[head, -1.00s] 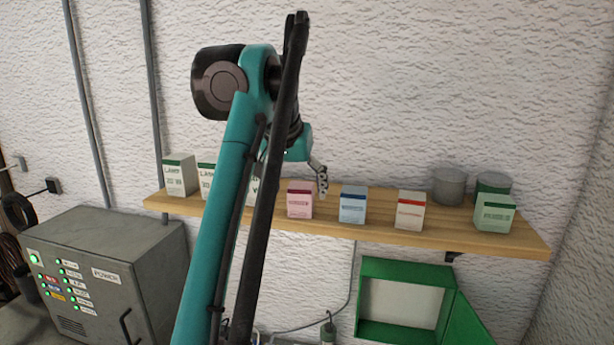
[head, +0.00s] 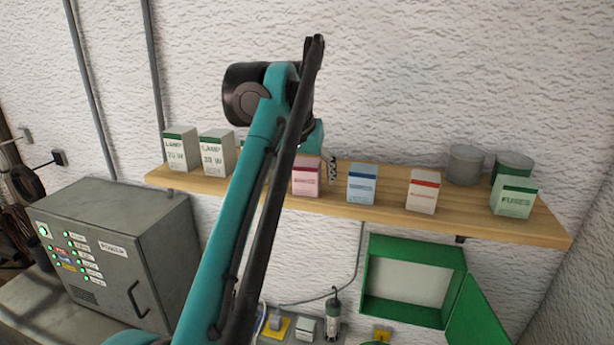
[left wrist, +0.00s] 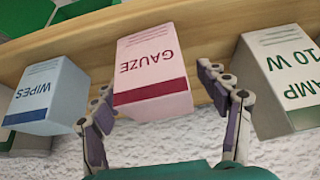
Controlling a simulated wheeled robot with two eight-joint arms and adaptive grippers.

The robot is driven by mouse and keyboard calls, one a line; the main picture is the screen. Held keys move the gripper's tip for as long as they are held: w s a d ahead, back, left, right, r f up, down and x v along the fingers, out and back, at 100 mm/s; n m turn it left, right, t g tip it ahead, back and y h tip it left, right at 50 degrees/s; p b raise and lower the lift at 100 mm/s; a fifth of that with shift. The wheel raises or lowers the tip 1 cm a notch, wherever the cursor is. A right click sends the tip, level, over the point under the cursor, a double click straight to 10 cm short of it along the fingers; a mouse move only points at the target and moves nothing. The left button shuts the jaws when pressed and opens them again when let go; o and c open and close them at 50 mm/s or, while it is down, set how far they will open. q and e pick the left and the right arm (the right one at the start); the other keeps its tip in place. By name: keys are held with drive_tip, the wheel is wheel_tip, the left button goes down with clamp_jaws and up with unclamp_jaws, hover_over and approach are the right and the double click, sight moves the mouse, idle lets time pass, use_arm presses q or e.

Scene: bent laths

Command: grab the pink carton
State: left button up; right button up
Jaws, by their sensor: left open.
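The pink carton (head: 306,178) stands upright on the wooden shelf (head: 390,205), its left part near my arm in the head view. In the left wrist view the carton (left wrist: 150,70) appears upside down, with "GAUZE" on its face. My left gripper (left wrist: 160,88) is open, with one finger on each side of the carton's top end; I cannot tell whether they touch it. In the head view one finger of this gripper (head: 331,168) shows just right of the carton; the other is hidden. My right gripper is not in view.
A blue wipes carton (head: 362,184) stands right of the pink one, then a red-banded carton (head: 422,191) and a fuses box (head: 514,196). Lamp cartons (head: 216,153) stand to the left; a lamp carton (left wrist: 280,75) also flanks my fingers. Two cans (head: 465,165) stand behind.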

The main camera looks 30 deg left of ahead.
use_arm(q)
drive_tip(key=shift+s, duration=0.1)
drive_tip(key=shift+f, duration=0.1)
drive_tip(key=c, duration=1.2)
drive_tip(key=shift+c, duration=0.5)
